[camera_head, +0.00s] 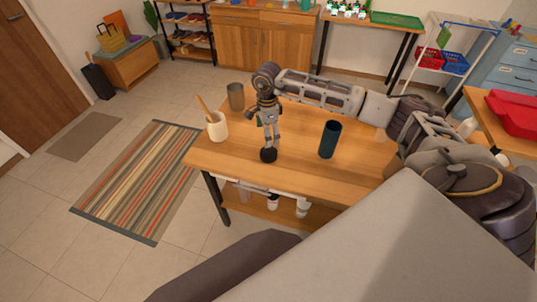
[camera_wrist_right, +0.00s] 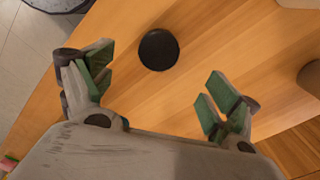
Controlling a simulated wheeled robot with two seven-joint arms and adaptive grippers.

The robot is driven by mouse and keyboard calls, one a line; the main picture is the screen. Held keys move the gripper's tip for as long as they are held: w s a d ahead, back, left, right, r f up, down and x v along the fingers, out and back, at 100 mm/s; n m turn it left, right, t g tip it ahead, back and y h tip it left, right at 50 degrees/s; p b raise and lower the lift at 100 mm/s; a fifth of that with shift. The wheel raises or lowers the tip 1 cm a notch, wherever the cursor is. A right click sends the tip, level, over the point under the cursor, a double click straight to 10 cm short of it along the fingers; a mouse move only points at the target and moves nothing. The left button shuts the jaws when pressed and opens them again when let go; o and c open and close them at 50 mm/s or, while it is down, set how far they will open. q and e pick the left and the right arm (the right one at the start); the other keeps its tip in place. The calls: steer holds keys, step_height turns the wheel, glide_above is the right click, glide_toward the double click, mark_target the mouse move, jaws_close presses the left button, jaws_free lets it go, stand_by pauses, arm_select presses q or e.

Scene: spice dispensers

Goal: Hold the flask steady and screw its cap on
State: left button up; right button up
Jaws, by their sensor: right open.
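The flask (camera_head: 330,139) is a dark teal cylinder standing upright on the wooden table, to the right of my right gripper. A round black cap (camera_head: 268,155) lies on the table near its front edge. The cap also shows in the right wrist view (camera_wrist_right: 158,50), just beyond the fingers. My right gripper (camera_head: 270,138) points down close above the cap. Its green-padded fingers are apart with nothing between them in the right wrist view (camera_wrist_right: 155,85). My left gripper is not in view.
On the table, a cream cup (camera_head: 217,128) with a wooden utensil stands left of my right gripper, and a brown cup (camera_head: 236,96) stands behind it. The wood (camera_head: 300,150) between cap and flask is clear. White containers (camera_head: 302,208) sit on the lower shelf.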

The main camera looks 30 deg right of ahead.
mark_target(269, 152)
step_height(269, 152, down, 4)
steer(key=shift+r, duration=0.25)
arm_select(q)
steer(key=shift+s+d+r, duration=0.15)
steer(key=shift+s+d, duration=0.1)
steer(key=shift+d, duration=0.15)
arm_select(e)
steer(key=shift+f, duration=0.75)
steer(key=shift+f, duration=0.15)
steer(key=f, duration=0.2)
steer(key=f+p, duration=0.1)
steer(key=shift+s+d+f, duration=0.1)
steer(key=shift+s+d, duration=0.05)
steer(key=shift+d, duration=0.1)
steer(key=shift+f, duration=0.85)
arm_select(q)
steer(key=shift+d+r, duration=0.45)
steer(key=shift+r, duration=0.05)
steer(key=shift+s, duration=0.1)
arm_select(e)
steer(key=c, duration=1)
